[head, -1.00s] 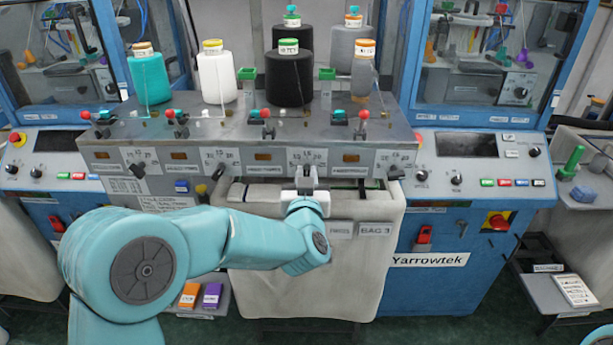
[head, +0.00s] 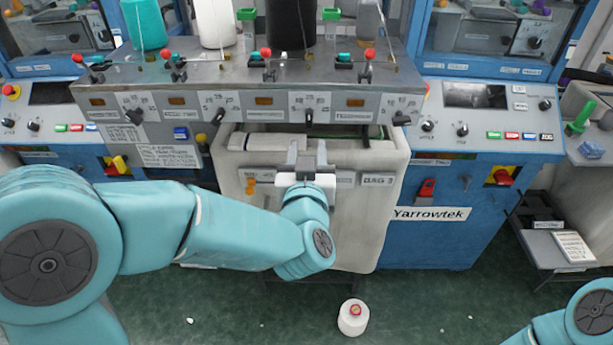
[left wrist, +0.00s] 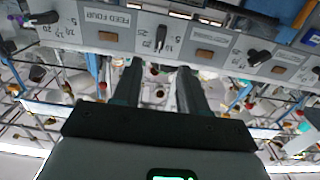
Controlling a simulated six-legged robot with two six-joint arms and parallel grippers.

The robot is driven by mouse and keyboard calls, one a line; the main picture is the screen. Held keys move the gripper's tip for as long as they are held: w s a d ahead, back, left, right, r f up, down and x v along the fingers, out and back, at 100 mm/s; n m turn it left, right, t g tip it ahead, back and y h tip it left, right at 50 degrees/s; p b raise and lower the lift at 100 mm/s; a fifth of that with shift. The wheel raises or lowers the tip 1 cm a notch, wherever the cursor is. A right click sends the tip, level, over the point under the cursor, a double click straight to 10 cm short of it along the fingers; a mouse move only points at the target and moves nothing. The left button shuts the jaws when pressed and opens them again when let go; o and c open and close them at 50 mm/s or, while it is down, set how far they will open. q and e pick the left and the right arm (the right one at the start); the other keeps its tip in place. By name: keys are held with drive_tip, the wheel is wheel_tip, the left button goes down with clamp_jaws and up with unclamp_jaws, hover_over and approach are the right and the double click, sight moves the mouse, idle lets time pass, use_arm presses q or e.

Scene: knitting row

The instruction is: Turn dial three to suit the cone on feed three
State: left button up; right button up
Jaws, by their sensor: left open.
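Dial three (head: 310,113) is a small black knob on the grey feed panel, third from the left; its pointer looks about vertical. It also shows in the left wrist view (left wrist: 160,38), just beyond the fingers. The cone on feed three is black (head: 291,24); its top is cut off by the picture edge. My left gripper (head: 307,152) is open and empty, below dial three and apart from it. Its two dark fingers (left wrist: 158,72) stand apart in the left wrist view. My right gripper is not in view; only part of that arm shows at bottom right.
Other dials (head: 218,116) and amber windows (head: 264,101) line the panel. Red-knobbed levers (head: 266,54) stand above it.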

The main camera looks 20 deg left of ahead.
use_arm(q)
drive_tip(key=shift+b+v, duration=0.3)
drive_tip(key=shift+v, duration=2.45)
